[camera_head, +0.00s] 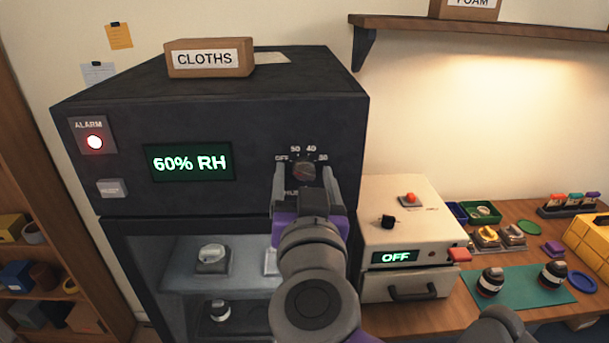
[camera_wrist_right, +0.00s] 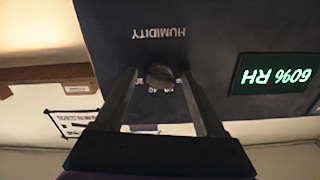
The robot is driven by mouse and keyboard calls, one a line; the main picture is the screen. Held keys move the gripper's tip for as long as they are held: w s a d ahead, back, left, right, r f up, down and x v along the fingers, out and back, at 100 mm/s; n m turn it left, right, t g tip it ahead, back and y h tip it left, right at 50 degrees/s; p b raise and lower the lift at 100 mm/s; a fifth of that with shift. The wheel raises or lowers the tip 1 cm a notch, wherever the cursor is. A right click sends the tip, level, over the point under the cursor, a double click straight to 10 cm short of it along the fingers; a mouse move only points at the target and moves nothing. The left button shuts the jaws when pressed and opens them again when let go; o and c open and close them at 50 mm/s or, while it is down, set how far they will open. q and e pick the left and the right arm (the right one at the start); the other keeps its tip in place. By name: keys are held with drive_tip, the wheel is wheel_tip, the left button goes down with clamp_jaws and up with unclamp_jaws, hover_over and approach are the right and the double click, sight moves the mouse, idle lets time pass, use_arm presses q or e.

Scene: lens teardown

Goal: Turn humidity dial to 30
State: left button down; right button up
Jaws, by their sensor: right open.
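The humidity dial (camera_head: 304,171) is a dark knob on the front of the dark cabinet (camera_head: 250,115), with marks OFF, 50, 40 and 30 around its top. The display (camera_head: 189,162) reads 60% RH. My right gripper (camera_head: 304,174) is open, with one finger on each side of the dial. In the right wrist view the dial (camera_wrist_right: 160,77) sits between the tips of the open fingers (camera_wrist_right: 158,80), below the upside-down HUMIDITY label. I cannot tell whether the fingers touch the dial. Its pointer direction is not clear. My left gripper is not in view.
A red alarm light (camera_head: 95,142) glows at the cabinet's upper left, with a grey button (camera_head: 112,188) below it. A CLOTHS box (camera_head: 209,58) sits on top.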

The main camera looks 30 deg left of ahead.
drive_tip(key=shift+c, duration=0.2)
clamp_jaws()
